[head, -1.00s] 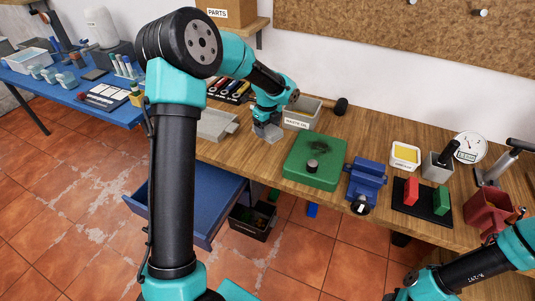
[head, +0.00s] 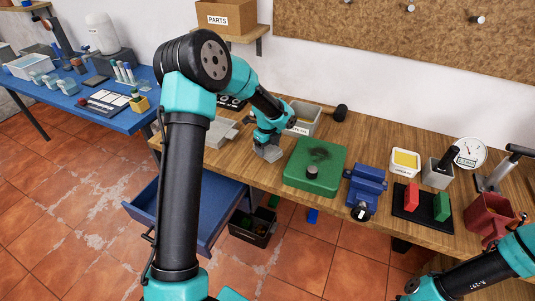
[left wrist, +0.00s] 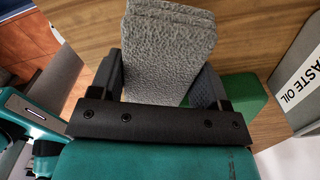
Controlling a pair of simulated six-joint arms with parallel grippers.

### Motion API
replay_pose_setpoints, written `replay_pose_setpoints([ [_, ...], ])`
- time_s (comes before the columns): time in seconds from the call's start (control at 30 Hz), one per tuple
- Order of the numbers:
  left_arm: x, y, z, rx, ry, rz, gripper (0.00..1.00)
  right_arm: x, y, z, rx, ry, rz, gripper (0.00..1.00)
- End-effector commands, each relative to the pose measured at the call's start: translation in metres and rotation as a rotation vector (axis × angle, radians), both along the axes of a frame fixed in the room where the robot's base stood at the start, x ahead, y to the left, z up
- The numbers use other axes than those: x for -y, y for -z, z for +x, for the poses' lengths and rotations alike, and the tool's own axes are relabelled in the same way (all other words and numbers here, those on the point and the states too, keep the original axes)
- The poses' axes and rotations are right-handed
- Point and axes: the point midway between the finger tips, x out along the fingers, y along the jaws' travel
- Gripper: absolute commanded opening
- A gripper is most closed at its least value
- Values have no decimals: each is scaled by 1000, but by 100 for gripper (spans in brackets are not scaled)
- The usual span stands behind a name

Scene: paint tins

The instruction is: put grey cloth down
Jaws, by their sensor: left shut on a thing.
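The grey cloth (left wrist: 165,50) is a thick, rough-textured folded piece that stands out between the fingers in the left wrist view. In the head view the cloth (head: 269,153) shows as a small grey piece under the gripper, left of the green mat. My left gripper (head: 266,141) is shut on the cloth over the wooden workbench (head: 240,172). I cannot tell whether the cloth touches the wood. My right arm shows at the lower right of the head view, but its fingers are not visible.
A grey waste oil box (head: 305,120) stands just behind the left gripper. The green mat (head: 318,165) with a small dark part lies to its right. A grey tray (head: 220,132) is to its left. A blue vise (head: 366,184) stands further right. Bare wood lies around the cloth.

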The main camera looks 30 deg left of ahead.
Motion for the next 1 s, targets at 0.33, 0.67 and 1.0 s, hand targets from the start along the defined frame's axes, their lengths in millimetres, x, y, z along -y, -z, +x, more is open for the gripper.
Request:
replay_pose_setpoints([
  [0.33,0,34,0,0,1,0,46,0,0,0,0,0,0,43],
  [0.67,0,37,0,-1,1,-1,46,0,0,0,0,0,0,43],
  [1.0,0,37,0,0,1,-1,95,0,0,0,0,0,0,43],
])
